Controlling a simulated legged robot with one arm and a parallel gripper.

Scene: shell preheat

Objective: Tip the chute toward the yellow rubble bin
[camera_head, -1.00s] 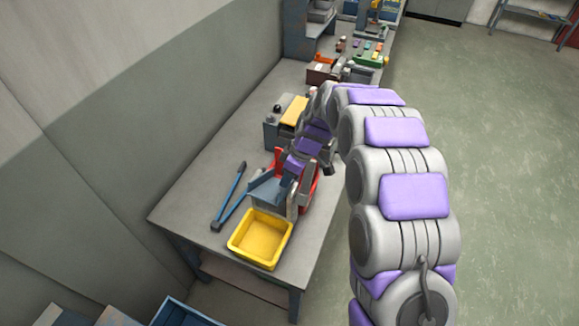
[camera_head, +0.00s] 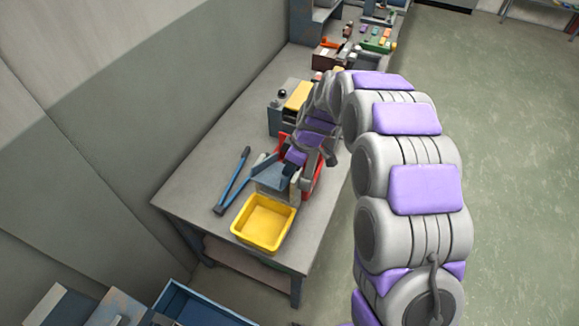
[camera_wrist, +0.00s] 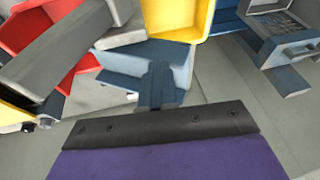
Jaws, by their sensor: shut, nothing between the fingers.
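The blue-grey chute (camera_head: 272,177) sits on the workbench, just behind the yellow rubble bin (camera_head: 263,222) in the head view. A red bin (camera_head: 314,178) is on the chute's other side, partly hidden by my arm. My gripper (camera_head: 291,169) is shut with nothing in it, at the chute's right rear side. In the wrist view my gripper's fingers (camera_wrist: 157,88) are together over the blue chute (camera_wrist: 180,58); I cannot tell whether they touch it. The yellow bin (camera_wrist: 178,18) shows beyond the chute, and the red bin (camera_wrist: 25,32) at the left, behind a grey bar.
A blue-handled tool (camera_head: 232,183) lies on the bench (camera_head: 190,187) left of the chute. A box with a yellow top (camera_head: 298,95) stands behind. Other fixtures and small items fill the far end. A blue crate (camera_head: 190,305) is below the front. Open floor lies right.

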